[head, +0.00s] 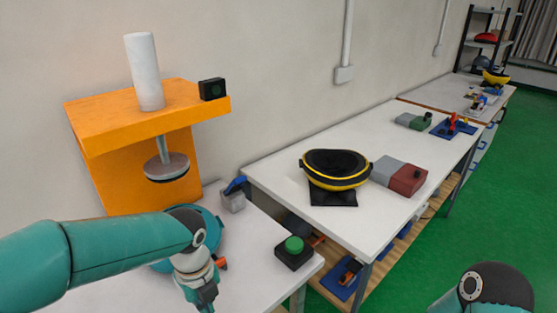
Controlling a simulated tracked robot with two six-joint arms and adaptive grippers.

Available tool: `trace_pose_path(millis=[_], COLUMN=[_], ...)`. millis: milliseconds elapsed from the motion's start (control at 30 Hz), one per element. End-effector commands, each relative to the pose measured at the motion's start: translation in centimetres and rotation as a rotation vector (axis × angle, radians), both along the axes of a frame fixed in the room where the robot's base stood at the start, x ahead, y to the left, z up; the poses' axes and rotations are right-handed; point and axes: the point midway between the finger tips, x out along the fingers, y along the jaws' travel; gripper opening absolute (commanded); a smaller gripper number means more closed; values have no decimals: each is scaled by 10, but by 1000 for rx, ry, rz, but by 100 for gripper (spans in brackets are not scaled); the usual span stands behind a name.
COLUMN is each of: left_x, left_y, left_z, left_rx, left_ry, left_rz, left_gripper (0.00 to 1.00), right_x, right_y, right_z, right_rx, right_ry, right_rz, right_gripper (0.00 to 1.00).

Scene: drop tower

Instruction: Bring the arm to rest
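My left arm comes in from the left over the near table. Its gripper (203,293) points down near the table's front, at the lower edge of the picture. The fingers are small and partly cut off, so I cannot tell whether they are open or shut. Only a rounded dark and teal part of my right arm shows at the bottom right; its gripper is out of view. The orange drop tower (140,165) stands behind the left arm, with a white cylinder (145,72) on top and a round grey plate (166,166) hanging below.
A black box with a green button (294,252) sits right of my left gripper. A teal round object (213,232) is partly hidden behind my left arm. A grey container (233,200) stands behind. The second table (280,165) holds a black and yellow bowl-like object (336,174) and a grey-red block (399,175).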

Motion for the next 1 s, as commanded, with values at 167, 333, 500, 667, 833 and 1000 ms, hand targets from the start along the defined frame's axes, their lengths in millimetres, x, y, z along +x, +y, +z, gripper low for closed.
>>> trace_pose_path(millis=[167,333,500,667,833,1000], left_x=[-1,-6,-14,-29,-63,-107], left_y=[-6,-15,-24,-32,-40,-40], left_z=[-16,-48,-86,-129,-190,-242], left_rx=[-22,-69,-124,-179,-229,-232], left_ry=[12,34,68,122,231,346], left_rz=[68,239,468,768,1281,1914], left_gripper=[0,0,0,0,0,0], right_x=[0,0,0,0,0,0], right_y=[0,0,0,0,0,0], right_z=[0,0,0,0,0,0], right_rx=[0,0,0,0,0,0], right_ry=[0,-1,0,0,0,0], right_rz=[0,0,0,0,0,0], right_gripper=[32,32,32,32,32,32])
